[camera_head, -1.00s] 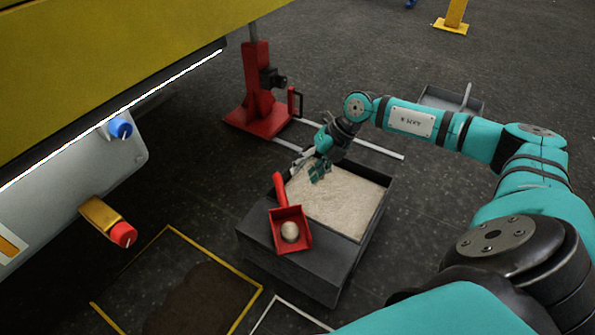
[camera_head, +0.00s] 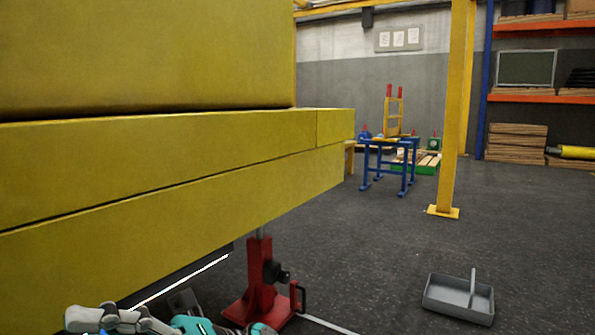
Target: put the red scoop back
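The red scoop is not in this view. A grey-fingered gripper (camera_head: 85,318) shows at the bottom left edge, with teal arm parts (camera_head: 190,326) to its right. It appears to be my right gripper, below the yellow boom, and the frame cuts it off. I cannot tell whether its fingers are open or shut, or whether it holds anything. My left gripper is not seen.
The large yellow boom (camera_head: 170,190) fills the left side. A red jack stand (camera_head: 260,285) stands under it. A grey open tray (camera_head: 458,298) lies on the floor at the lower right. A yellow post (camera_head: 456,120) and blue table (camera_head: 392,148) stand farther back. The floor between is clear.

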